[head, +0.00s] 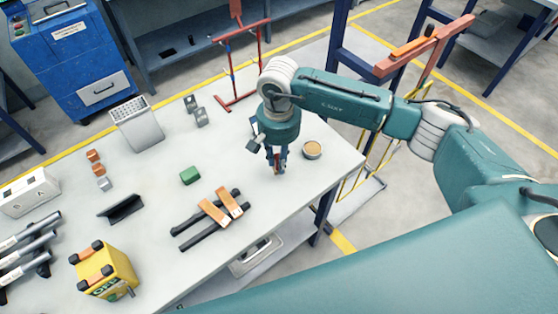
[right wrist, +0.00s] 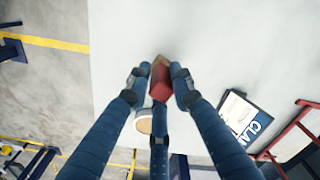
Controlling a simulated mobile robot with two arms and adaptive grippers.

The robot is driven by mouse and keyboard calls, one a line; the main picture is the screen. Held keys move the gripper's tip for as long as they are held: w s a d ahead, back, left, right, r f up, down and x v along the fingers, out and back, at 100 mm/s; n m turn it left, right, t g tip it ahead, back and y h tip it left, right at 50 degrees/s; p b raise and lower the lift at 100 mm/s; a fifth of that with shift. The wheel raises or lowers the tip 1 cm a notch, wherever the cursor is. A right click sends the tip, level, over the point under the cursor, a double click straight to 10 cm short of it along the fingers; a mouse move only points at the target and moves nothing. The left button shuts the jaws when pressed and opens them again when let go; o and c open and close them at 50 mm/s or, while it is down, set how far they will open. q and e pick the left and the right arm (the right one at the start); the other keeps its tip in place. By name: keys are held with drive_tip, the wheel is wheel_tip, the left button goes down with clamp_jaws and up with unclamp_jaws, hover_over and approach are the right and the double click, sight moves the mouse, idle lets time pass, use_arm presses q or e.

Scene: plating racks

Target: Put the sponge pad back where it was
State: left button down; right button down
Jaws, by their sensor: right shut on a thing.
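My right gripper (head: 277,158) is over the right part of the grey table. In the right wrist view its fingers (right wrist: 160,84) are shut on a small red block (right wrist: 160,82) with a tan end. This block may be the sponge pad; its lower part is hidden in the head view. A green block (head: 190,175) lies on the table to the left of the gripper. I cannot tell from its look whether it is a sponge. My left gripper is not in view.
A round tin (head: 312,150) stands just right of the gripper. Two dark bars with orange pieces (head: 222,212) lie front left. A yellow box (head: 103,268) stands at the front left. The table (head: 240,185) is bare between the green block and gripper.

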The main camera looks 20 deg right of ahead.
wheel_tip(320, 180, down, 2)
drive_tip(key=shift+f, duration=0.1)
drive_tip(key=shift+f, duration=0.1)
drive_tip(key=c, duration=1.5)
unclamp_jaws()
